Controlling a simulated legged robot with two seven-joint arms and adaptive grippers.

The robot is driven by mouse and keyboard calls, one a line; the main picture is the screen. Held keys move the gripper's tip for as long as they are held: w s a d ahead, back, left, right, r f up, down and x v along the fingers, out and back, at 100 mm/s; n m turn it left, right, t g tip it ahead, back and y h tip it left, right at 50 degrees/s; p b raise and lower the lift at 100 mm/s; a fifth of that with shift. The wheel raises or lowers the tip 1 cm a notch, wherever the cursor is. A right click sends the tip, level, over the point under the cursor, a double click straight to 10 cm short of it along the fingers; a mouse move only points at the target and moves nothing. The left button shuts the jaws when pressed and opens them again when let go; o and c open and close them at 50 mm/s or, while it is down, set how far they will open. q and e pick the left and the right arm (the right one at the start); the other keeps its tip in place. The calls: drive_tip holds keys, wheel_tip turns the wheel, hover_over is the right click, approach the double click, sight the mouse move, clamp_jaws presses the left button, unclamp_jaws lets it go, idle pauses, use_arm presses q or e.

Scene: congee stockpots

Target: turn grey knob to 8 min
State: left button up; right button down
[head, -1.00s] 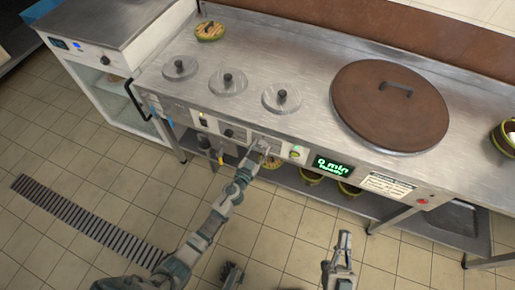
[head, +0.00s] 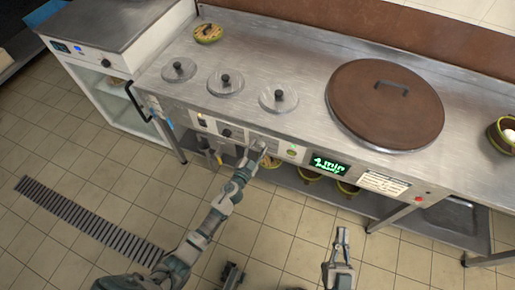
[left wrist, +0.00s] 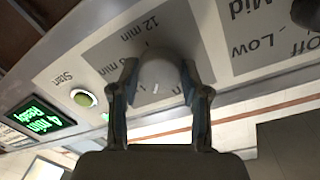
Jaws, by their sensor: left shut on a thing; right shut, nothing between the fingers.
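The grey knob (left wrist: 162,82) sits on the front panel of the steel counter, and in the left wrist view it is between the fingers of my left gripper (left wrist: 160,98). The gripper is shut on it. In the head view my left gripper (head: 258,150) is at the panel and covers most of the knob. The dial plate (left wrist: 105,55) around the knob shows "12 min"; other marks are partly hidden. The green display (head: 328,164) reads 4 min with a smaller line, "Ready", below. My right gripper (head: 342,240) is shut and empty, low over the floor, away from the counter.
A green start button (left wrist: 83,97) lies beside the dial. A dark knob (head: 227,133) with Off, Low and Mid marks is to its left in the head view. A red button (head: 418,198) is further right. Lidded pots and a big brown lid (head: 388,120) are on top.

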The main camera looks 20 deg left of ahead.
use_arm(q)
drive_tip(key=m, duration=0.3)
drive_tip(key=shift+s+a+f+m+p, duration=0.1)
drive_tip(key=shift+f+m+p, duration=0.1)
drive_tip(key=shift+m+p, duration=0.15)
drive_tip(key=m, duration=0.5)
drive_tip(key=shift+g, duration=0.3)
drive_tip(key=m+y+p, duration=0.1)
drive_tip(key=m, duration=0.3)
drive_tip(key=shift+m, duration=0.25)
drive_tip(key=m, duration=0.3)
drive_tip(key=shift+d+m, duration=0.2)
drive_tip(key=shift+m, duration=0.1)
drive_tip(key=shift+m+y, duration=0.3)
drive_tip(key=shift+m, duration=0.6)
use_arm(e)
drive_tip(key=shift+w+f+g+h, duration=0.15)
drive_tip(key=shift+w+f+g, duration=0.05)
drive_tip(key=shift+f+g, duration=0.6)
drive_tip(key=shift+w+f+g+h, duration=0.1)
drive_tip(key=shift+w+f+g, duration=0.05)
drive_tip(key=shift+f+g, duration=0.6)
drive_tip(key=shift+w+f+g+h, duration=0.2)
drive_tip(key=shift+f+g, duration=0.45)
drive_tip(key=shift+f, duration=0.3)
use_arm(q)
drive_tip(key=shift+f+m, duration=0.1)
drive_tip(key=shift+m, duration=0.2)
